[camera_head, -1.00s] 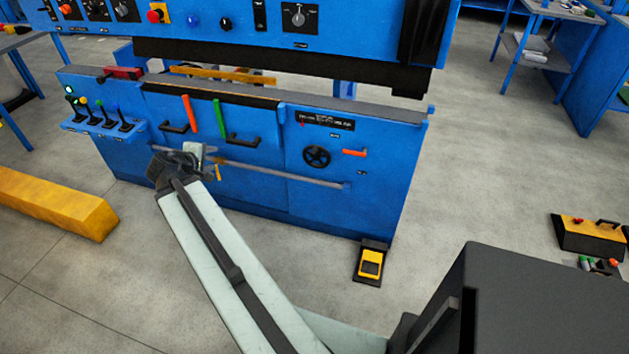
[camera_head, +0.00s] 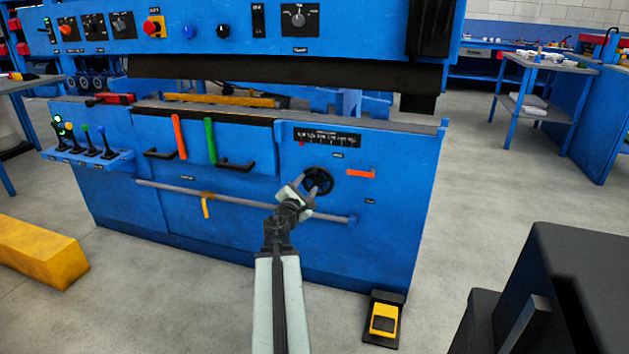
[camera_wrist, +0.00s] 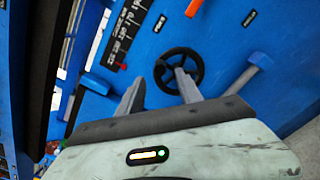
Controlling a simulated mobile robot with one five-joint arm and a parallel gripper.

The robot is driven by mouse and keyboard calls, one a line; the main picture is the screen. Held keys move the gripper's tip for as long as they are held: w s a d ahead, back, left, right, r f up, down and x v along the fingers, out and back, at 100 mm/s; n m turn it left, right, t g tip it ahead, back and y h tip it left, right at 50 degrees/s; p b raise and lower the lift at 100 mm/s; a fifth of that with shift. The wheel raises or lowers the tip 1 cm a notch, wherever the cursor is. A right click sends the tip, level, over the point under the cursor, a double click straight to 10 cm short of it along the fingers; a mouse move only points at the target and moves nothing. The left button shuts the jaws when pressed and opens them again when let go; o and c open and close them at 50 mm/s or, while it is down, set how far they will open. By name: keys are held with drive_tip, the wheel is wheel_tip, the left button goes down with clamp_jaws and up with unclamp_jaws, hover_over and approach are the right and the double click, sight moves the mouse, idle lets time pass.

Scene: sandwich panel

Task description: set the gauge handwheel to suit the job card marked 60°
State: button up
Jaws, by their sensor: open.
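The gauge handwheel (camera_head: 318,181) is a black spoked wheel on the blue machine front. It also shows in the wrist view (camera_wrist: 179,70), just beyond my fingertips. A black gauge scale (camera_head: 328,136) with white numbers and a red pointer (camera_head: 302,143) sits above it; the scale shows in the wrist view (camera_wrist: 128,30) too, its numbers too small to read surely. My gripper (camera_head: 304,188) is open in front of the wheel. In the wrist view its right finger overlaps the wheel's lower rim and its left finger is off to the left. Contact cannot be told. No job card marked 60° can be made out.
An orange lever (camera_head: 361,173) is right of the wheel. A grey rail (camera_head: 245,204) with a yellow clip runs below. Red (camera_head: 179,136) and green (camera_head: 210,141) handles stand left. A yellow pedal (camera_head: 384,319) is on the floor.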

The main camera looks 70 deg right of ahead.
sight(312, 176)
drive_tip(key=d, duration=0.7)
drive_tip(key=shift+w+d, duration=0.2)
drive_tip(key=shift+d, duration=0.05)
clamp_jaws()
drive_tip(key=shift+w+d, duration=0.1)
drive_tip(key=shift+d, duration=0.1)
drive_tip(key=shift+a, duration=0.3)
